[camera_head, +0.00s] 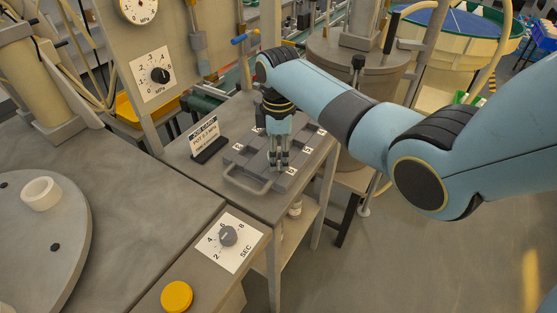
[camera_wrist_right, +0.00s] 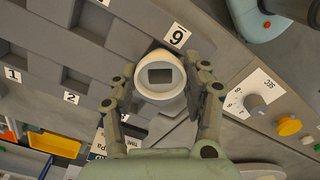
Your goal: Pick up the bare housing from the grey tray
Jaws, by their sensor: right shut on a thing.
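The grey tray (camera_head: 300,149) with numbered compartments sits on a small grey table in the head view. My right gripper (camera_head: 278,163) points down over it. In the right wrist view, my right gripper's fingers are shut on a white round housing (camera_wrist_right: 160,93), one finger on each side. The housing has a dark square in its open top. My left gripper is in neither view.
A tilted label sign (camera_head: 207,138) stands left of the tray. A round plate (camera_head: 55,245) with a white ring (camera_head: 41,193) on it is at far left. A dial panel (camera_head: 228,240) and a yellow button (camera_head: 177,296) are in front. A lidded drum (camera_head: 365,75) stands behind right.

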